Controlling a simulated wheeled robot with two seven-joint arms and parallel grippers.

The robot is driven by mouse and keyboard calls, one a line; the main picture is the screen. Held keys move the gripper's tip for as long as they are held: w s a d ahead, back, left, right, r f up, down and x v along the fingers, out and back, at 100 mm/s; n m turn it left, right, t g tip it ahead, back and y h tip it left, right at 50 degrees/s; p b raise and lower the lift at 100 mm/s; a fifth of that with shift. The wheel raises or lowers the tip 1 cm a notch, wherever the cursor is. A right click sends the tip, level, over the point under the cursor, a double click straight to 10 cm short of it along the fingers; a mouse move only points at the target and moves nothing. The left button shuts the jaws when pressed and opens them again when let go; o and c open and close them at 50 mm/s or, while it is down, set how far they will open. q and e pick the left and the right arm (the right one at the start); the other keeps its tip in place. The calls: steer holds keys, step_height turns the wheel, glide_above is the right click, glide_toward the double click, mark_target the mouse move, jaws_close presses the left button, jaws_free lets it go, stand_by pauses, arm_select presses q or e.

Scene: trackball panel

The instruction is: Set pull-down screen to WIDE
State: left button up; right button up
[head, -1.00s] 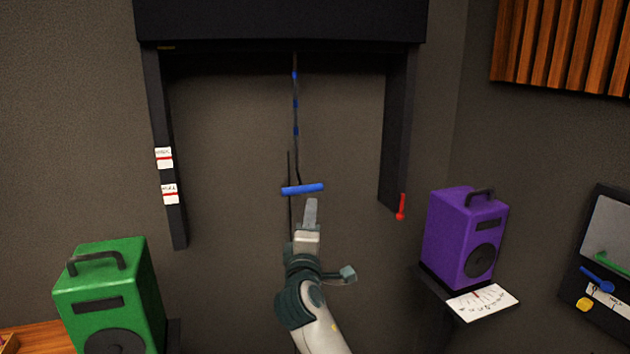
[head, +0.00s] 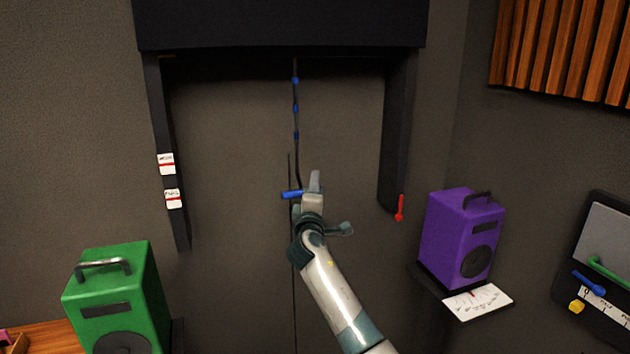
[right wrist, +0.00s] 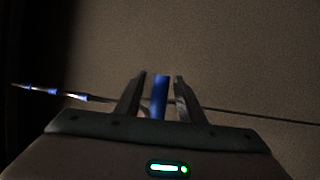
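The pull-down screen's black housing (head: 280,25) spans the top of the head view. A dark cord with blue bands (head: 295,108) hangs from it to a blue bar handle (head: 291,195). My right gripper (head: 314,185) is at the handle and hides its right part. In the right wrist view the blue handle (right wrist: 160,96) stands between the two fingers of the gripper (right wrist: 160,92), with a narrow gap at each side. Two white labels with red lines, upper (head: 166,164) and lower (head: 173,199), are on the left rail; their writing is unreadable. My left gripper is not in view.
A red lever (head: 399,208) hangs at the foot of the right rail (head: 396,140). A green speaker (head: 118,295) stands at lower left, a purple speaker (head: 460,238) on a shelf at right. A control panel (head: 605,260) is at far right.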

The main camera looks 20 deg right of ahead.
steer(key=shift+x, duration=0.95)
jaws_close()
